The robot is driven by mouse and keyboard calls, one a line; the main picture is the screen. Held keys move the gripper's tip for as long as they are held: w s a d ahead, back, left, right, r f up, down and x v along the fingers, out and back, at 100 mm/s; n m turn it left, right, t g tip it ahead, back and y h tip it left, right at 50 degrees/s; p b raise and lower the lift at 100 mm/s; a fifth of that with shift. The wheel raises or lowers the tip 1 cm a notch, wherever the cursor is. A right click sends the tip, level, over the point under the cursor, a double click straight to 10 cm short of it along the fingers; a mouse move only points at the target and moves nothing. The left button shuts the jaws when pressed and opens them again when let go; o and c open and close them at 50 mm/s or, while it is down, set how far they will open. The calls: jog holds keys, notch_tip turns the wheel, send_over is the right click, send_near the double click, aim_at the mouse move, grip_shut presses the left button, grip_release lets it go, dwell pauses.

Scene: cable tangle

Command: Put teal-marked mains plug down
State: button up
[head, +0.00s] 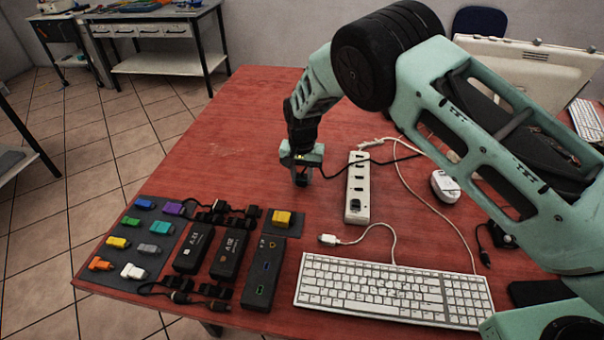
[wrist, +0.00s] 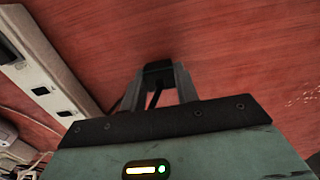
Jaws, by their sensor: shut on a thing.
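My gripper (head: 302,176) is over the red table, left of the white power strip (head: 357,190). In the wrist view its fingers (wrist: 158,82) are shut on a small black plug (wrist: 157,70). No teal mark shows on the plug from here. A dark cable runs from the gripper to the right, past the power strip. The plug is close to the tabletop; I cannot tell whether it touches. The strip also shows at the left of the wrist view (wrist: 45,80), apart from the plug.
Black adapters (head: 230,253), a dark mat with coloured connectors (head: 158,228) and a yellow piece (head: 282,217) lie front left. A white keyboard (head: 390,290) lies in front, a white mouse (head: 445,186) to the right. The table's back left is bare (head: 240,130).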

jog(key=shift+f, duration=0.1)
jog(key=o, duration=0.7)
jog(key=shift+f, duration=0.1)
jog(key=shift+c, duration=0.2)
jog(key=o, duration=0.4)
